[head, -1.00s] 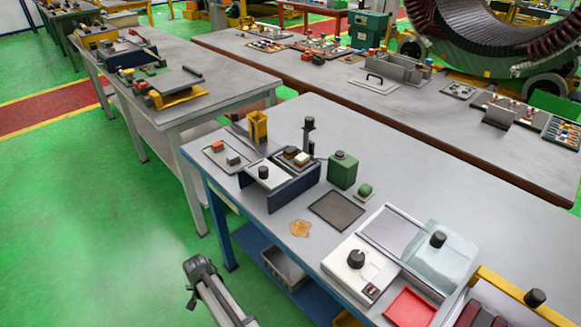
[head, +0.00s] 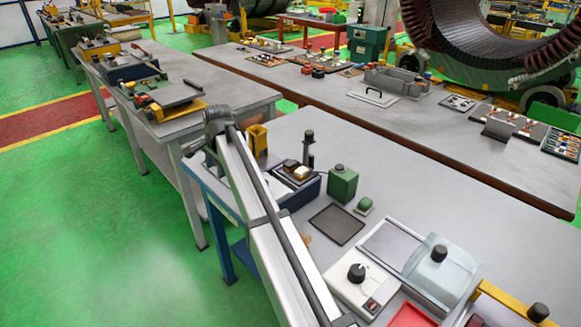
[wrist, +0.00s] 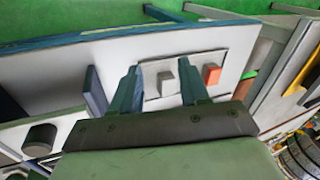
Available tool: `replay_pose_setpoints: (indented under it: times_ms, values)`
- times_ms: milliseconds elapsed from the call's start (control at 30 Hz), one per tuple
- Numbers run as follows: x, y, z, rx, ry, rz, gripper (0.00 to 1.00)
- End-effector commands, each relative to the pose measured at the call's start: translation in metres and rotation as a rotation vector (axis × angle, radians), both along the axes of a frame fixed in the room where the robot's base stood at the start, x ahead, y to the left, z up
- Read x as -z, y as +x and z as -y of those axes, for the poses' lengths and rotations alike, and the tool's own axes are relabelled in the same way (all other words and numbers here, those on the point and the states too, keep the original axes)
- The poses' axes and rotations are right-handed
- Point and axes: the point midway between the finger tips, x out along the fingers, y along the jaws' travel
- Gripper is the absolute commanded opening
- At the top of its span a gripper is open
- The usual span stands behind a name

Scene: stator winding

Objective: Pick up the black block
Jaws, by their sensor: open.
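In the wrist view, a small dark grey block (wrist: 165,83), the likeliest black block, sits on a pale flat tray (wrist: 226,60) beside an orange-red block (wrist: 211,73). My gripper (wrist: 157,66) is open, with its two teal fingers apart and nothing held between them. The dark block shows in the gap between the fingers, with no clear contact. In the head view my arm hides this tray and both blocks, and my fingers cannot be made out. Another dark block (head: 291,164) sits beside a beige one (head: 302,172) on the blue-sided box.
A yellow holder (head: 258,138) and a black upright post (head: 309,148) stand near the tray area. A green box (head: 343,183) and a dark flat pad (head: 337,223) lie to the right. A dark blue wall (wrist: 96,92) rises left of my fingers.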

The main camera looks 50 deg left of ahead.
Motion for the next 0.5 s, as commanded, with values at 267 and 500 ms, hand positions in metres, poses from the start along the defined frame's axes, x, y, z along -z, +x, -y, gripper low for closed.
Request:
replay_pose_setpoints:
  times_ms: [267, 500]
  values:
    - [-0.105, 0.127, 0.074, 0.141, -0.189, -0.016, 0.45]
    - [-0.133, 0.173, 0.122, 0.177, -0.312, -0.028, 0.45]
